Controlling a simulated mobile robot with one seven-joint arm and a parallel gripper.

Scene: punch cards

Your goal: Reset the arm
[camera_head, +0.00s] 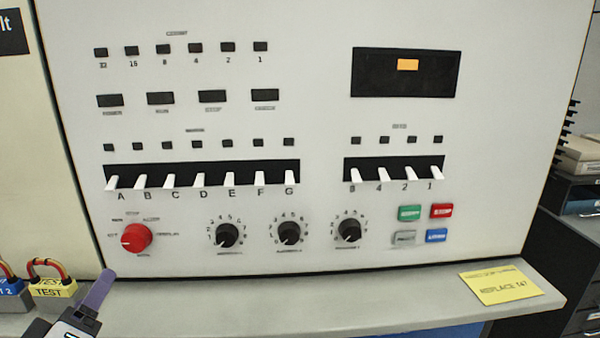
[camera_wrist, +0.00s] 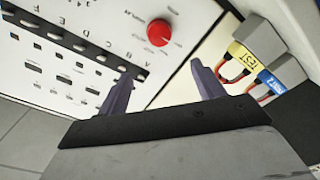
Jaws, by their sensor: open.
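My gripper (camera_wrist: 160,95) is open and empty in the wrist view. Its two dark purple fingers stand apart, with the light panel edge behind the gap. In the head view only one finger of my gripper (camera_head: 98,292) shows clearly, at the lower left by the ledge, left of and below the red knob. The control panel (camera_head: 320,120) stands upright with rows of small black indicators, white toggle switches and knobs. The red knob (camera_head: 136,238) is at its lower left; it also shows in the wrist view (camera_wrist: 159,33), beyond the fingers.
A grey ledge (camera_head: 300,300) runs under the panel; its middle is clear. A yellow note (camera_head: 500,285) lies at its right end. A yellow TEST plug (camera_head: 52,290) and a blue plug (camera_head: 12,292) with red cables sit close left of my gripper. Dark drawers (camera_head: 560,260) stand at right.

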